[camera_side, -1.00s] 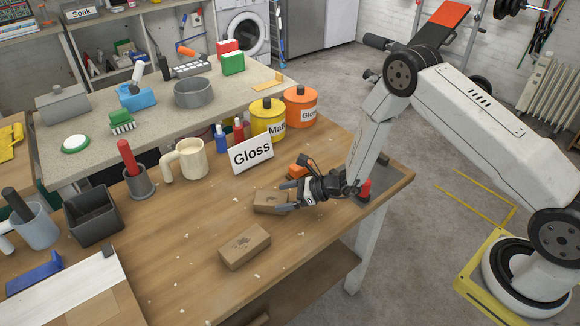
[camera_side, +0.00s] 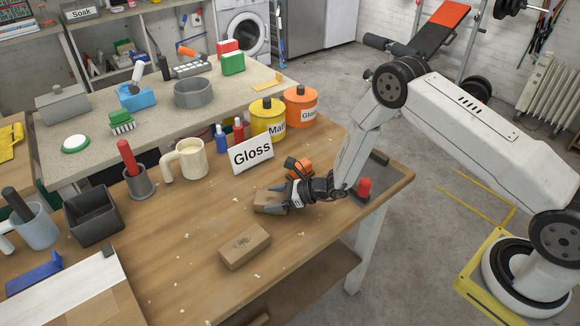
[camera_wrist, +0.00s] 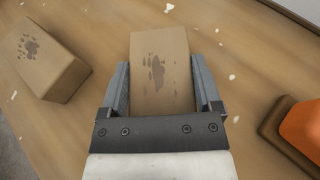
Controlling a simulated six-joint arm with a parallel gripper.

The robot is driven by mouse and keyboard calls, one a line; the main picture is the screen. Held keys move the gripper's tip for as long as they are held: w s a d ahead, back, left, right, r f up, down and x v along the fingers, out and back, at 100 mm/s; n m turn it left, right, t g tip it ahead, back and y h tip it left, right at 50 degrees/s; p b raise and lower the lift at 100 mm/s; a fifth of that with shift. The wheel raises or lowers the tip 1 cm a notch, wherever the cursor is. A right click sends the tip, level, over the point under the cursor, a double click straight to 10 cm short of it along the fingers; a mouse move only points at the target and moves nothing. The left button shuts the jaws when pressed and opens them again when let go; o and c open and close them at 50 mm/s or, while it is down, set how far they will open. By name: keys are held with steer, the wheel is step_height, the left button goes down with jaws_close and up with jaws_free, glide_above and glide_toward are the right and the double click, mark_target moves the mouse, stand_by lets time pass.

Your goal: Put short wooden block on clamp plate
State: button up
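The shorter brown wooden block (camera_side: 267,201) lies on the workbench, dark-marked on top in the wrist view (camera_wrist: 160,72). My gripper (camera_side: 284,196) is low over it, fingers apart on either side of the block in the wrist view (camera_wrist: 161,75). Whether the fingers touch its sides is hard to tell. The gripper covers the block's right end in the side view.
A longer block (camera_side: 245,247) with a paw-like mark lies in front, left in the wrist view (camera_wrist: 45,65). An orange tool (camera_side: 299,168) sits close behind my gripper. The Gloss sign (camera_side: 252,153), cream mug (camera_side: 187,160) and paint tins stand farther back. The bench's middle is mostly clear.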

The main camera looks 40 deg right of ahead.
steer(key=c, duration=0.6)
steer(key=shift+r, duration=0.15)
steer(key=shift+r, duration=1)
steer(key=s+d+r, duration=0.2)
steer(key=s+r, duration=0.8)
steer(key=s, duration=0.3)
steer(key=shift+s+r, duration=0.4)
steer(key=shift+d, duration=0.1)
